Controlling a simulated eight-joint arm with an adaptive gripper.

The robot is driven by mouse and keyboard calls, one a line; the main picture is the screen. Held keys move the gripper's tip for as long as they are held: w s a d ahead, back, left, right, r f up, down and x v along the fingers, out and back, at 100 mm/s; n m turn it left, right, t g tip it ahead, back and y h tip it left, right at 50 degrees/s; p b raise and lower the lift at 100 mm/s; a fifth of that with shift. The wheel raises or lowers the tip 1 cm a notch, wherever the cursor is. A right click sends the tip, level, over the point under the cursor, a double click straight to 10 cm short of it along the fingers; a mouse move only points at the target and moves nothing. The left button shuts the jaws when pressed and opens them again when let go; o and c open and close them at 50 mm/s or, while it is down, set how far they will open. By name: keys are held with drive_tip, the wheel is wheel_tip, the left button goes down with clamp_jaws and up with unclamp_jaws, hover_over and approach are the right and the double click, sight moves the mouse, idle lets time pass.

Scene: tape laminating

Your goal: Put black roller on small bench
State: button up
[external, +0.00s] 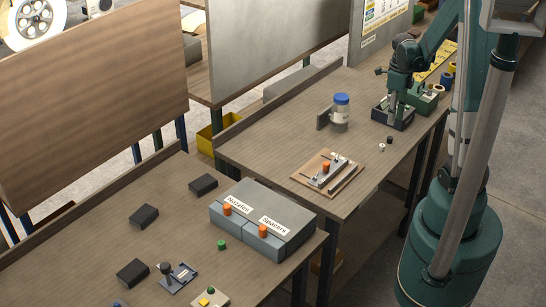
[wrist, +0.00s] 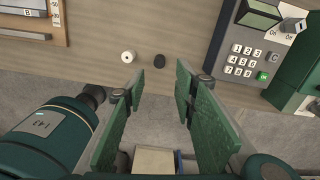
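A small black cylinder, which looks like the black roller (external: 389,140), stands on the right-hand bench near its front edge. A small white roller (external: 381,147) is beside it, apart from it. In the wrist view the black roller (wrist: 159,61) lies just beyond my fingertips, right of the white roller (wrist: 128,57). My gripper (wrist: 160,88) is open and empty, its fingers either side of the black roller's line and not touching it. I cannot tell which surface is the small bench; two benches, left (external: 85,235) and right (external: 265,135), show.
A keypad device (wrist: 243,62) is to the right of my fingers. A wooden board with a metal fixture (external: 328,173), a blue-lidded jar (external: 341,110) and grey Nozzles and Spacers boxes (external: 262,220) stand on the benches. Black blocks (external: 144,216) lie on the left bench.

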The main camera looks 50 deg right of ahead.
drive_tip(key=shift+r, duration=1.5)
drive_tip(key=w+a+r+n+t+h, duration=0.1)
drive_tip(key=w+a+r+n+t, duration=0.15)
drive_tip(key=a+r+n, duration=0.5)
drive_tip(key=w+a+r+n+t, duration=0.1)
drive_tip(key=w+a+r+n, duration=0.3)
drive_tip(key=a+n, duration=0.65)
drive_tip(key=s+a+r+n+t, duration=0.2)
drive_tip(key=s+a+r+n, duration=0.1)
drive_tip(key=a+n, duration=0.5)
drive_tip(key=s+a+r+n+t+y, duration=0.1)
drive_tip(key=s+a+r+n, duration=0.2)
drive_tip(key=a+r+n, duration=0.2)
drive_tip(key=a+n, duration=0.3)
drive_tip(key=a, duration=0.4)
drive_tip(key=shift+s+r+t, duration=0.3)
drive_tip(key=shift+s+t, duration=0.05)
